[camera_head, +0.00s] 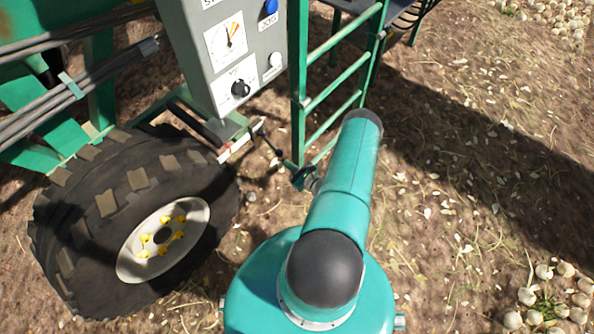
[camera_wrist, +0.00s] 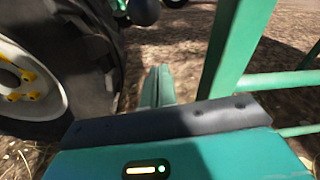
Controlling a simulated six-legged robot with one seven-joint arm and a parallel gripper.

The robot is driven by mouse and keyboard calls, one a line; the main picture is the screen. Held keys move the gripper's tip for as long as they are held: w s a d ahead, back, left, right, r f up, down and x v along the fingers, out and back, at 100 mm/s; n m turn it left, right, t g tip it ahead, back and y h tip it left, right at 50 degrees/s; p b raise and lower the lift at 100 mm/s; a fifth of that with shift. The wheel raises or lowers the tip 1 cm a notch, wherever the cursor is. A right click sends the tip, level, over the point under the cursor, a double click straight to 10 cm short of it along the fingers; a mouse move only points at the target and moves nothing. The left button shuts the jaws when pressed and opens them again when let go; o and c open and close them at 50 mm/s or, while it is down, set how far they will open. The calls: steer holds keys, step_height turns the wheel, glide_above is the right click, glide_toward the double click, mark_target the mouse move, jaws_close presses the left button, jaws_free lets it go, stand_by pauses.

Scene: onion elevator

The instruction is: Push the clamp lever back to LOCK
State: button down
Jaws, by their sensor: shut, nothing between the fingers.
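My gripper (camera_wrist: 158,84) shows in the wrist view as two teal fingers close together, shut and empty, pointing away beside the green ladder post. A dark round knob (camera_wrist: 143,11) is at the top edge of that view, beyond the fingertips and slightly left, apart from them; it looks like the clamp lever's end. I cannot read any LOCK mark. In the head view my arm hides most of my gripper.
A large black tyre (camera_head: 105,205) with a pale hub stands left; it also fills the wrist view's left side (camera_wrist: 85,50). A green ladder (camera_head: 298,90) rises close to the right of the lever. The grey control box (camera_head: 235,55) hangs above.

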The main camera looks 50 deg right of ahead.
steer(key=shift+w+a+r, duration=0.2)
steer(key=shift+w+r, duration=0.35)
steer(key=shift+r, duration=0.35)
steer(key=shift+w+a+r, duration=0.15)
steer(key=shift+w+r, duration=0.4)
steer(key=shift+r, duration=0.3)
steer(key=shift+r, duration=0.1)
